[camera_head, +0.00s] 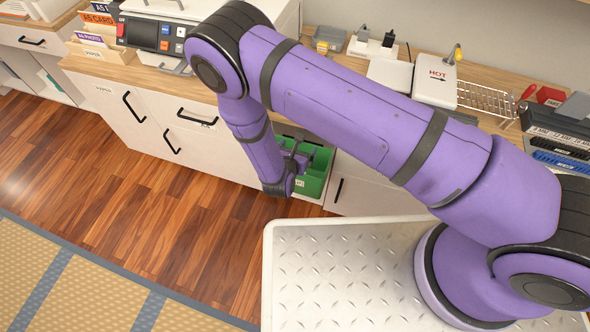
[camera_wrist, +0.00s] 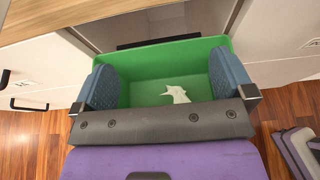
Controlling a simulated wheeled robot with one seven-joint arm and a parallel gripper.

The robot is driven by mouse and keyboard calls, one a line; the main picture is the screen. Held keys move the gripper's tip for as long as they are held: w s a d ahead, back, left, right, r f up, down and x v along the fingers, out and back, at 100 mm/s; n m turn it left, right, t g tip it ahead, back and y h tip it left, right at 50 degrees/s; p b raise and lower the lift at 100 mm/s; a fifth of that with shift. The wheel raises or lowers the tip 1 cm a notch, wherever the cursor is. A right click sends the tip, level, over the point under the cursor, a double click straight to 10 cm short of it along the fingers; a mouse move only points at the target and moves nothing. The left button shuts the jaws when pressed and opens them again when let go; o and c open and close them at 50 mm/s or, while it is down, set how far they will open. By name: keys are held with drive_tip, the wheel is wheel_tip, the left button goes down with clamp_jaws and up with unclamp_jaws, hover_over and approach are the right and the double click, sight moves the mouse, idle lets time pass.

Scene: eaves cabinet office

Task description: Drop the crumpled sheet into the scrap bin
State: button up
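The green scrap bin (camera_wrist: 150,62) stands in an open bay of the cabinet and fills the middle of the wrist view. It also shows in the head view (camera_head: 316,174), partly hidden by my gripper (camera_head: 297,158). In the wrist view my gripper (camera_wrist: 163,84) is open, its two blue finger pads wide apart over the bin's left and right sides. A small white crumpled sheet (camera_wrist: 177,93) shows inside the bin, between and beyond the pads and touching neither. Its near part is hidden by my gripper's dark body.
A wooden counter (camera_head: 480,72) runs above the bin, with a hot laminator-like device (camera_head: 436,82), a wire rack (camera_head: 486,98) and a printer-like machine (camera_head: 160,30) on it. White cabinet fronts (camera_head: 150,118) flank the bay. The wooden floor (camera_head: 130,190) before them is clear.

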drive_tip(key=v, duration=1)
drive_tip(key=shift+s+r, duration=0.2)
drive_tip(key=shift+s, duration=0.15)
drive_tip(key=shift+a, duration=0.15)
drive_tip(key=w+d+r+m+g+h, duration=0.25)
drive_tip(key=d+r+m, duration=0.35)
drive_tip(key=r, duration=0.5)
drive_tip(key=w+d+r+m+g+h, duration=0.1)
drive_tip(key=w+d+r+m+g, duration=0.35)
drive_tip(key=r, duration=0.75)
drive_tip(key=w+d+r+m+g+h, duration=0.1)
drive_tip(key=d+r+m+g+h, duration=0.1)
drive_tip(key=d+r+m, duration=0.7)
drive_tip(key=s+d+r+m+g+y, duration=0.1)
drive_tip(key=s+d+r+m+y, duration=0.2)
drive_tip(key=s+d+r, duration=0.35)
drive_tip(key=s+d+r+m+g+y, duration=0.1)
drive_tip(key=s+d+r+m+y, duration=0.15)
drive_tip(key=r, duration=0.65)
drive_tip(key=s+d+r+m+t+y, duration=0.1)
drive_tip(key=s+r+m+y, duration=0.1)
drive_tip(key=s, duration=0.4)
drive_tip(key=s+d+r+m+t+y, duration=0.2)
drive_tip(key=s+r+m, duration=0.3)
drive_tip(key=s+r, duration=0.1)
drive_tip(key=shift+s+t+y, duration=0.25)
drive_tip(key=shift+t+y, duration=0.05)
drive_tip(key=shift+c, duration=0.2)
